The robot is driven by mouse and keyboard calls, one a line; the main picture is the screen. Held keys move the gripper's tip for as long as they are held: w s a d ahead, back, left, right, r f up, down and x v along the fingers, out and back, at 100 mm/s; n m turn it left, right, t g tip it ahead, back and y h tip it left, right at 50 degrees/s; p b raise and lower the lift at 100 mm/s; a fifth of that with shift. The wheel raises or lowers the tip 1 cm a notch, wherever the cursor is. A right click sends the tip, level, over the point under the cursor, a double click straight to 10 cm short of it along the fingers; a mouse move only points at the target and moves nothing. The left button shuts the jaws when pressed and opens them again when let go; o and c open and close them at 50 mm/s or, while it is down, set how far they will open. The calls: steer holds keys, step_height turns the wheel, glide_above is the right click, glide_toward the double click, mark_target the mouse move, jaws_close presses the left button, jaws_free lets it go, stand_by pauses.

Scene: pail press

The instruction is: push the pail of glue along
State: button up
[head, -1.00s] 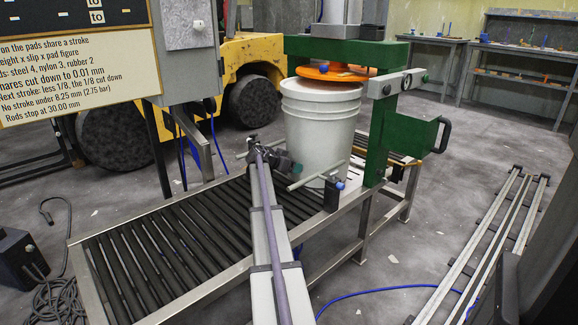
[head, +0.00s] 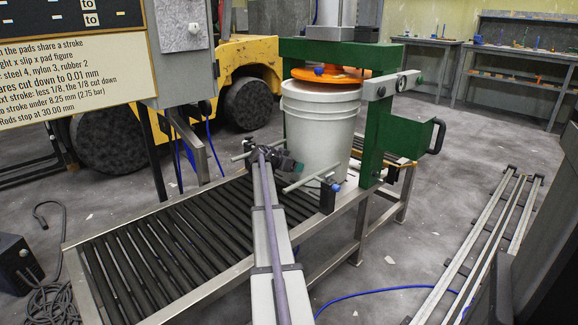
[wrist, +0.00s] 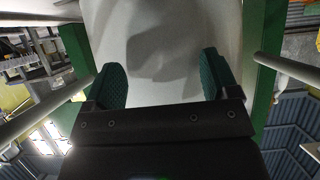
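The white pail (head: 318,130) stands upright on the roller conveyor (head: 150,245), in the green press frame (head: 372,130). The press's orange plate (head: 328,75) is just above the pail's rim. My gripper (head: 291,168) is low at the pail's near side. In the wrist view its two green-padded fingers (wrist: 162,88) are spread apart with nothing clamped between them. The pail's wall (wrist: 165,45) fills the view ahead, wider than the finger gap. Whether the pads touch the wall cannot be told.
Metal rods (head: 310,177) reach in on both sides of the pail's lower part. A sign board (head: 75,65) is at upper left, with a yellow vehicle (head: 250,65) behind. Floor rails (head: 485,250) lie to the right.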

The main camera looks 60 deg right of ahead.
mark_target(296, 152)
steer(key=shift+s+d, duration=0.2)
steer(key=shift+d, duration=0.6)
steer(key=shift+s+d, duration=0.2)
steer(key=shift+d, duration=0.55)
steer(key=shift+s+d, duration=0.2)
steer(key=shift+d, duration=0.75)
steer(key=shift+s+d, duration=0.25)
steer(key=shift+d, duration=0.45)
steer(key=a+r+p, duration=0.2)
steer(key=w+a+r+p, duration=0.1)
steer(key=a+r+p, duration=0.2)
steer(key=shift+w+r, duration=0.1)
steer(key=shift+r, duration=0.05)
